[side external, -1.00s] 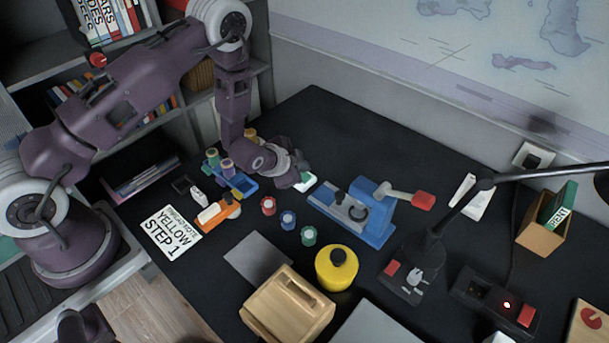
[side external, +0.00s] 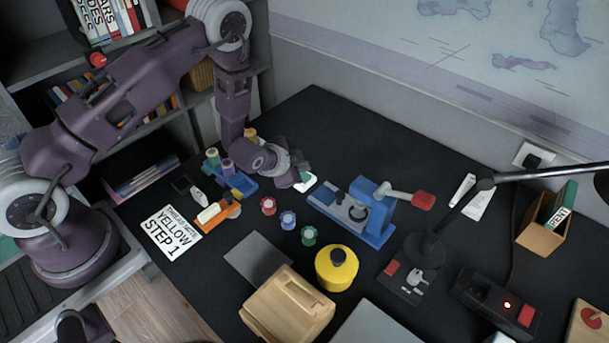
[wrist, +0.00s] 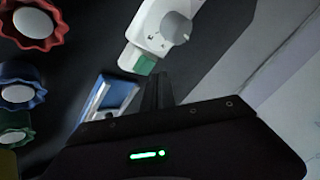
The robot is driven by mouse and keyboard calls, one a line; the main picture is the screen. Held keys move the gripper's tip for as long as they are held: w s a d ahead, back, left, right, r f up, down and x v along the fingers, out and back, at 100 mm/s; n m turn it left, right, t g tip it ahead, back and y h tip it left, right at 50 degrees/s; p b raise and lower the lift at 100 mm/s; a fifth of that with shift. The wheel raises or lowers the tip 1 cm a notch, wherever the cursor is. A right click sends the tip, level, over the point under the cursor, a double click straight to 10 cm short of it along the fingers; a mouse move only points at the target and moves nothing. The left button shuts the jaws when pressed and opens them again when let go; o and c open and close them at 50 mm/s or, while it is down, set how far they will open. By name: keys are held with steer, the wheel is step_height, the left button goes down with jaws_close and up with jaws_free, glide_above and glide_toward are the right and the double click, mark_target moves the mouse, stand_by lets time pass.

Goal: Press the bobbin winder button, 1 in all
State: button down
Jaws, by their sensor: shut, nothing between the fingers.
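A white device with a round grey knob, which looks like the bobbin winder (wrist: 152,28), is at the top of the wrist view. A green square button (wrist: 144,64) sits at its near end. My gripper (wrist: 159,76) is shut and empty, its fingertips close beside the green button in the picture. I cannot tell whether they touch it. In the side view the winder (side external: 308,184) is a small white shape, mostly hidden behind my gripper (side external: 297,182), which points down at it.
A blue machine (side external: 375,230) with a red-ended lever stands to the right. Red, blue and green scalloped knobs (side external: 288,220) lie in front. A yellow round container (side external: 336,268) and a wooden box (side external: 288,303) are nearer. The dark desk behind the gripper is clear.

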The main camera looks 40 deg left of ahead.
stand_by(0.4)
steer(key=shift+f, duration=0.4)
steer(key=shift+f, duration=0.45)
stand_by(0.7)
steer(key=shift+r, duration=0.85)
steer(key=shift+r, duration=2.5)
